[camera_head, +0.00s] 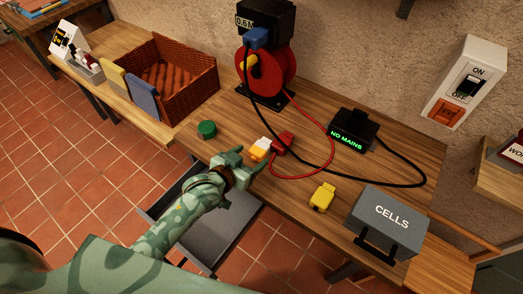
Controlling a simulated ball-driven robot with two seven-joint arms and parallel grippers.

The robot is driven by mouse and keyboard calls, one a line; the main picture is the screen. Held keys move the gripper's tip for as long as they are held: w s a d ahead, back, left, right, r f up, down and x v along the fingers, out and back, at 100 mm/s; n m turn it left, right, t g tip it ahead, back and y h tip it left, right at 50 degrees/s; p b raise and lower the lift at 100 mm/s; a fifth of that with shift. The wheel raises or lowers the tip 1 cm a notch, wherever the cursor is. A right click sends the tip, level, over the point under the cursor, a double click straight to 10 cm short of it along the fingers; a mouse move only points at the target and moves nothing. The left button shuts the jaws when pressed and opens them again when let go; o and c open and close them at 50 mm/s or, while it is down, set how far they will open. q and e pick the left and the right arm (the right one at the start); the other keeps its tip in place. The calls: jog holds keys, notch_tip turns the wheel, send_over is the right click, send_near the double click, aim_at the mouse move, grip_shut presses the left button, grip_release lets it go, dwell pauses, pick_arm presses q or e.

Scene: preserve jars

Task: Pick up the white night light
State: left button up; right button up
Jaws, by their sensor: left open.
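The white night light (263,143) is a small white block with an orange-yellow part (257,154) at its near side. It sits on the wooden workbench (225,112), against a red connector (283,142) at the end of a red cable. I cannot tell whether it is plugged into that connector. My left gripper (248,168) is open, just in front of the night light at the bench's front edge. No object shows between its fingers. My right gripper is not in view.
A green round item (207,129) lies left of the gripper, and a yellow plug (322,197) to the right. A red cable reel (268,75), a "NO MAINS" box (351,131) and a grey "CELLS" box (388,220) stand around. An open drawer (218,232) juts out below.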

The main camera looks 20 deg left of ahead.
aim_at(257, 151)
pick_arm(q)
jog(key=shift+w+f, duration=0.15)
jog(key=shift+w, duration=0.1)
jog(key=b+x, duration=0.1)
jog(key=x, duration=0.1)
jog(key=b+x, duration=0.1)
jog(key=x, duration=0.1)
jog(key=shift+w+a+f, duration=0.1)
jog(key=shift+w+f, duration=0.2)
jog(key=shift+f, duration=0.15)
jog(key=shift+w, duration=0.15)
jog(key=shift+r, duration=0.15)
jog(key=c, duration=0.9)
jog(key=shift+c, duration=0.9)
